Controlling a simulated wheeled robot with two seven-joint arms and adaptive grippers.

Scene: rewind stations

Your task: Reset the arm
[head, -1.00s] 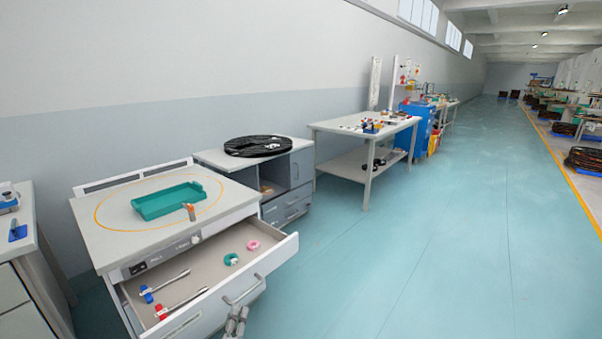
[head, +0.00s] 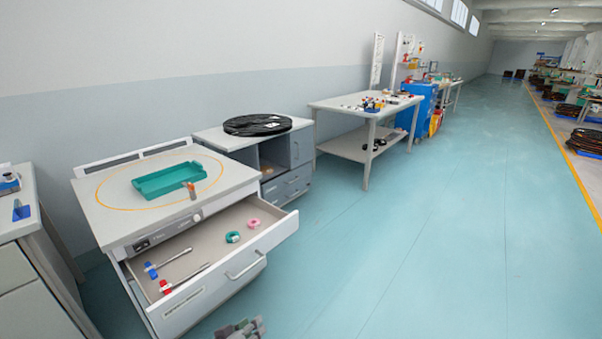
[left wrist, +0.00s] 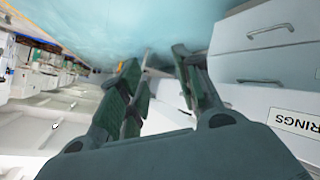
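My left gripper (head: 243,329) shows at the bottom edge of the head view, in front of the open drawer and clear of its handle (head: 246,265). In the left wrist view my left gripper (left wrist: 160,62) has its fingers spread with nothing between them. The grey drawer fronts of a cabinet (left wrist: 262,75) stand to the right there, one with a label. My right gripper is in neither view.
The drawer (head: 208,222) stands open, holding two rod-like tools with blue and red ends, a green ring (head: 233,237) and a pink ring (head: 253,223). A green tray (head: 167,181) lies on the worktop above. The floor to the right is clear.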

